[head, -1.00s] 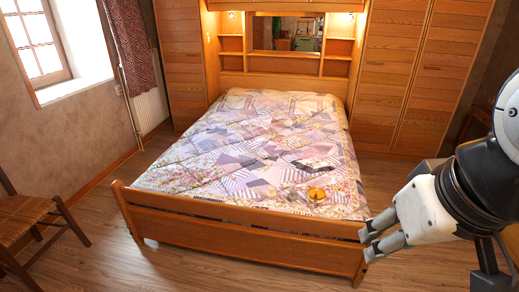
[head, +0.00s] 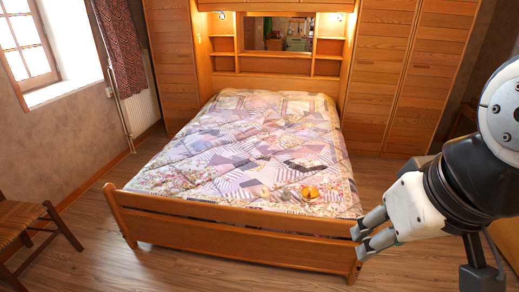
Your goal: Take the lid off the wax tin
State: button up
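A small orange-yellow thing (head: 310,192), likely the wax tin, lies on the quilt near the foot of the bed, right of the middle. It is too small to tell its lid from its body. My gripper (head: 358,243) is at the right, by the footboard's right end in the picture, apart from the orange thing and to its lower right. Its two fingers are spread with a gap between them, and nothing shows in the gap.
The bed has a patchwork quilt (head: 245,150) and a wooden footboard (head: 230,229). Wooden cabinets (head: 385,75) and shelves stand behind it. A wicker chair (head: 20,222) is at the left. The floor (head: 130,262) in front of the bed is largely clear.

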aim_at(307, 192)
jog(key=i+l+z, duration=0.1)
jog(key=i+l, duration=0.15)
jog(key=i, duration=0.15)
jog(key=i+l+z, duration=0.1)
jog(key=i+l, duration=0.15)
jog(key=i, duration=0.2)
jog(key=i+l+z, duration=0.15)
jog(key=i, duration=0.25)
jog(key=i+l+z, duration=0.1)
jog(key=i, duration=0.35)
